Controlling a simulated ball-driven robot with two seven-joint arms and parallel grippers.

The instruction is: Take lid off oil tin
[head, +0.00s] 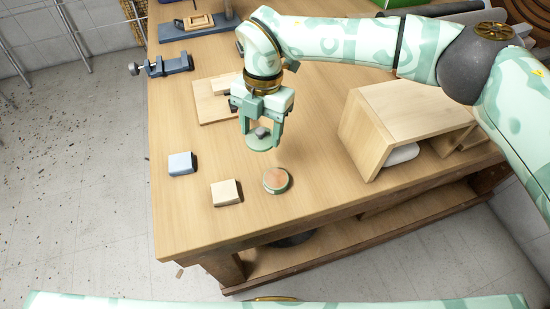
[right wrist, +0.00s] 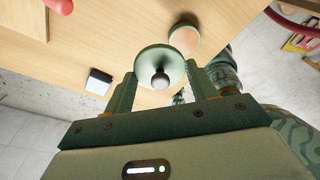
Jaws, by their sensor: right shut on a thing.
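The lid (head: 262,145) is a round green disc with a grey knob (head: 262,132) on top. My right gripper (head: 262,128) points down and is shut on the lid's knob, holding the lid above the bench. The lid and its knob also show between the fingers in the right wrist view (right wrist: 160,60). The oil tin (head: 276,180) is a low round green tin with its top open, showing an orange-brown inside. It stands on the bench just in front of the lid, apart from it, and also shows in the right wrist view (right wrist: 185,38). My left gripper is not in view.
An open wooden box (head: 400,105) stands at right. A vise (head: 162,66) sits on the left edge. The bench's front left is clear.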

